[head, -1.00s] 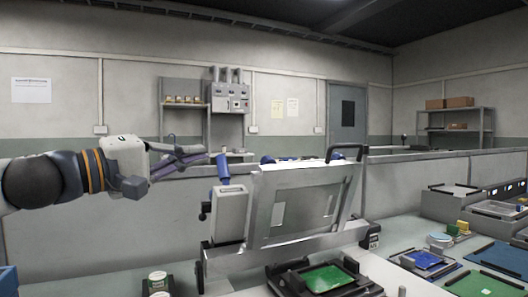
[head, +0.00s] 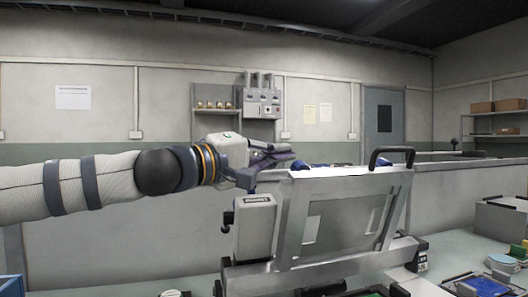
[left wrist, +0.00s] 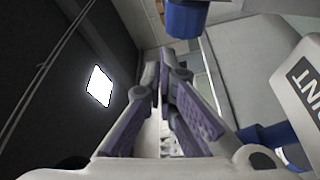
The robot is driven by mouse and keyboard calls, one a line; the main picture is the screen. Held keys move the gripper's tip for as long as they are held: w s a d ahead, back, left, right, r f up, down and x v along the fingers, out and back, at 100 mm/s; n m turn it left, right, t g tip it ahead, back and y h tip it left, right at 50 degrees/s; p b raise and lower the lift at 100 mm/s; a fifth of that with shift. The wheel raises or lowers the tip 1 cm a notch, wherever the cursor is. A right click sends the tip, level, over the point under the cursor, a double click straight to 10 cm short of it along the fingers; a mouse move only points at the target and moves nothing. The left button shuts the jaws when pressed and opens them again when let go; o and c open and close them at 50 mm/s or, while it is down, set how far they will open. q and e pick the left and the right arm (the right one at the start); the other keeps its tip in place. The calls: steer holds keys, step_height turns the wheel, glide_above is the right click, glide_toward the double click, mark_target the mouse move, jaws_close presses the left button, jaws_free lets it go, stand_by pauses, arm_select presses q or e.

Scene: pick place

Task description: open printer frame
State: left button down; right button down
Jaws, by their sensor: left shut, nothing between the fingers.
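The printer frame (head: 298,222) stands raised and tilted up in the head view, with a pale inner panel (head: 345,222) and a black handle (head: 391,156) at its upper right. A white printer unit (head: 254,228) stands at its left. My left gripper (head: 288,152) is shut and empty, just left of the frame's top-left corner and above the unit. Whether it touches the frame cannot be told. In the left wrist view, the purple-padded fingers (left wrist: 164,75) come together, with a blue knob (left wrist: 187,20) beyond them and the labelled white unit (left wrist: 300,85) at right. My right gripper is out of view.
A low grey partition (head: 130,235) runs behind the bench. Grey boxes (head: 500,222) and a green board (head: 374,294) lie at the right and bottom. A blue bin edge (head: 12,288) shows at lower left.

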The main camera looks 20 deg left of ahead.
arm_select(q)
steer(key=shift+s+d+f, duration=0.2)
steer(key=shift+s+d, duration=0.1)
steer(key=shift+s, duration=0.15)
